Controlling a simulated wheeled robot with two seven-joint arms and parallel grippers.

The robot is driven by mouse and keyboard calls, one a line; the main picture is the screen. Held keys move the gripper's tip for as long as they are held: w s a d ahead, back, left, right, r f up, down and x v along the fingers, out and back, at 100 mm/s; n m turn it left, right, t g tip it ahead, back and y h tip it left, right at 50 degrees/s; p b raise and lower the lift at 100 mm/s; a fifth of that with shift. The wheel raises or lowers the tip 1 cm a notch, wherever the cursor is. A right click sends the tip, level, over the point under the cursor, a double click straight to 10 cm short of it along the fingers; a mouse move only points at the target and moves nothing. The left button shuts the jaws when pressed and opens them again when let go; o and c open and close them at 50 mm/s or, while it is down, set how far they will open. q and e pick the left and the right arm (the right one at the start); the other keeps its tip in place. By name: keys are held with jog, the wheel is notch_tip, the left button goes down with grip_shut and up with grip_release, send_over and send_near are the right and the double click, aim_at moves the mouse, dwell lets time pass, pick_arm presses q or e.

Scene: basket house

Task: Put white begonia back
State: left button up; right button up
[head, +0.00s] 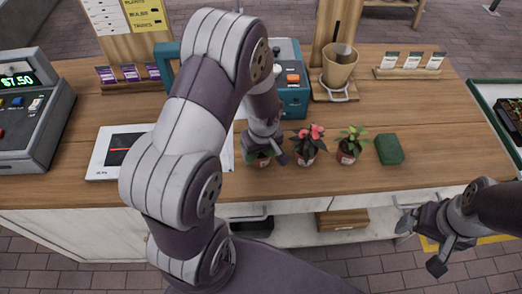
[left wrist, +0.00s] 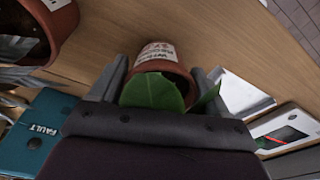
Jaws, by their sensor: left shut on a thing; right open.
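My left gripper (head: 266,152) is shut on a small potted plant at the counter's middle. In the left wrist view its terracotta pot (left wrist: 160,66) with a white label and its green leaves (left wrist: 152,92) sit between the fingers. The label is too blurred to read surely, and I see no flowers on it, so I cannot confirm it is the white begonia. Whether the pot touches the counter is unclear. My right gripper (head: 419,243) is open and empty, off the counter's front.
The wooden counter (head: 435,130) holds a green block (head: 390,150), a teal machine (head: 293,98), a tan pot on a stand (head: 338,72), a flat white device (head: 104,155) and a cash register (head: 25,115). A planter tray (head: 482,95) is at far right. The counter's right part is clear.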

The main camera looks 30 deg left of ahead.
aim_at(264, 153)
pick_arm(q)
jog(key=shift+w+d+f, duration=0.1)
jog(key=shift+f, duration=0.15)
jog(key=shift+f+b, duration=0.25)
jog(key=shift+b, duration=0.05)
jog(key=o, duration=1.1)
jog(key=shift+r, duration=0.1)
jog(key=shift+r+p, duration=0.3)
jog(key=shift+r, duration=0.35)
jog(key=r, duration=0.7)
jog(key=s+d+r, duration=0.1)
jog(key=r, duration=0.2)
jog(key=shift+r+b, duration=0.3)
jog(key=shift+b, duration=0.1)
jog(key=s+d+m, duration=0.1)
jog(key=s+m, duration=0.1)
jog(key=m, duration=0.1)
jog(key=s+d+m, duration=0.1)
jog(key=s+m, duration=0.2)
jog(key=s+d+m+h, duration=0.1)
jog(key=s+d+m, duration=0.1)
jog(key=s+m, duration=0.1)
jog(key=shift+f+m+t, duration=0.2)
jog(key=shift+m+t, duration=0.1)
jog(key=shift+m, duration=0.2)
jog(key=shift+w, duration=0.1)
